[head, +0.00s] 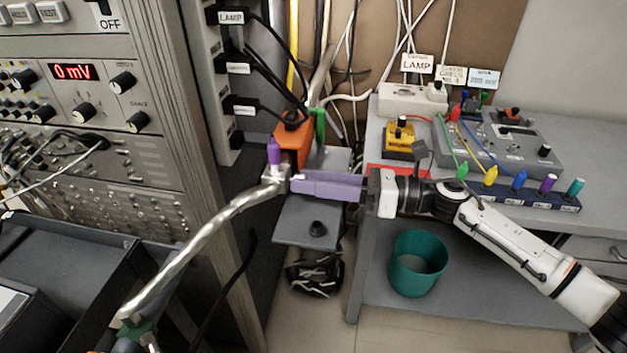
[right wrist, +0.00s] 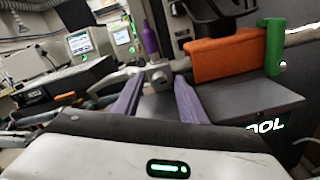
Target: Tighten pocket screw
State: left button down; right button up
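A small upright purple-handled screw (head: 274,152) stands on a silver metal block at the end of a bent metal pipe (head: 215,225). In the right wrist view the purple handle (right wrist: 149,38) rises above the block (right wrist: 159,76). My right gripper (head: 293,186) comes in from the right, with its purple fingers pointing left at the block, below the handle. In the right wrist view the two fingers (right wrist: 160,88) stand apart, with the block between or just beyond their tips; contact cannot be told. My left gripper is not in view.
An orange block (head: 292,142) and a green cylinder (head: 320,125) are just behind the fingers. A grey plate (head: 308,232) with a black knob lies below. Instrument racks (head: 95,110) stand left. A grey table (head: 375,150) with electronics and a teal bin (head: 417,272) are right.

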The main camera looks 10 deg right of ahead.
jog(key=b+v, duration=0.2)
jog(key=v, duration=0.8)
jog(key=shift+d, duration=0.1)
jog(key=shift+s, duration=0.1)
